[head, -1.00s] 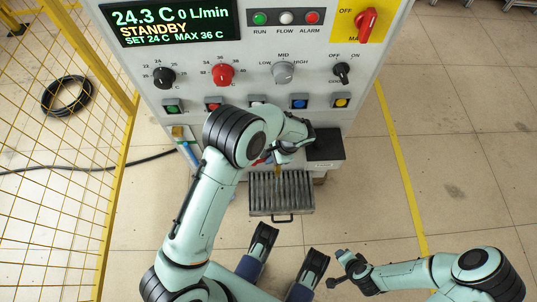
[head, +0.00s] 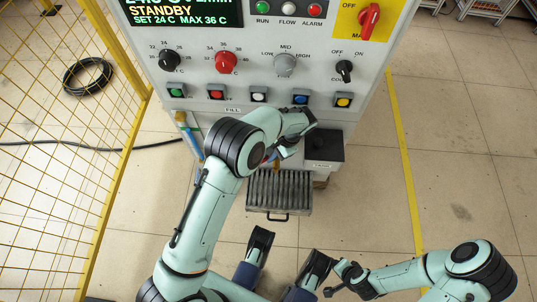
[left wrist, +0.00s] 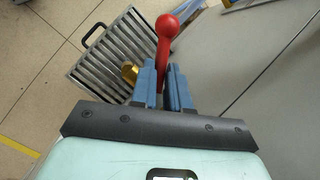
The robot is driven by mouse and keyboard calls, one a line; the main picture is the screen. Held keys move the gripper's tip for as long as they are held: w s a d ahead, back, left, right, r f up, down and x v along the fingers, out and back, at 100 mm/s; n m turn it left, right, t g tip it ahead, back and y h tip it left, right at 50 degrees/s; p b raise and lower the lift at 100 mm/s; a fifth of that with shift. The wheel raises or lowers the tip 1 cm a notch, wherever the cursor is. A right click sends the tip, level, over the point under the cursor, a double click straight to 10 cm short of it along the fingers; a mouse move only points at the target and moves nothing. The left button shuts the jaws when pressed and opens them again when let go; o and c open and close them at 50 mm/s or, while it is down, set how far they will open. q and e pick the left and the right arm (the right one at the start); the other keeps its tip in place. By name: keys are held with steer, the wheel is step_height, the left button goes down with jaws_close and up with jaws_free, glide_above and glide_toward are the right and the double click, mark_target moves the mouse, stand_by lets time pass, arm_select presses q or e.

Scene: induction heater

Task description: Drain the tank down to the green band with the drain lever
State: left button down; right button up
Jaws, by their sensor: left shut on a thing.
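The drain lever (left wrist: 164,46) is red with a round ball knob, seen in the left wrist view. My left gripper (left wrist: 165,75), with blue fingers, is shut on the lever's shaft below the knob. A brass fitting (left wrist: 129,73) shows just left of the fingers. In the head view my left gripper (head: 290,145) is low at the cabinet (head: 365,95) front, and my arm mostly hides the lever. The tank level and green band cannot be made out. My right gripper (head: 340,281) is at the bottom, away from the cabinet; its jaws are unclear.
A slatted drain tray with a handle (head: 279,190) is on the floor below the cabinet; it also shows in the wrist view (left wrist: 115,50). The display (head: 185,12) reads STANDBY. A yellow mesh fence (head: 60,170) stands at left. Floor at right is clear.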

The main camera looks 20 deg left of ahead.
steer(key=shift+f, duration=0.1)
stand_by(0.4)
arm_select(q)
steer(key=c, duration=1.1)
jaws_free()
arm_select(e)
steer(key=w+r+t+p, duration=0.1)
steer(key=w+r+p, duration=0.2)
steer(key=r, duration=0.1)
arm_select(q)
step_height(320, 180, up, 20)
steer(key=p, duration=0.2)
arm_select(e)
steer(key=shift+n+g+y, duration=0.3)
steer(key=shift+g+y, duration=0.1)
steer(key=shift+g, duration=0.3)
steer(key=s+a+r, duration=0.2)
steer(key=s, duration=0.1)
steer(key=s+a, duration=0.1)
steer(key=shift+s+r, duration=0.15)
steer(key=shift+r, duration=0.25)
arm_select(q)
steer(key=shift+c, duration=0.3)
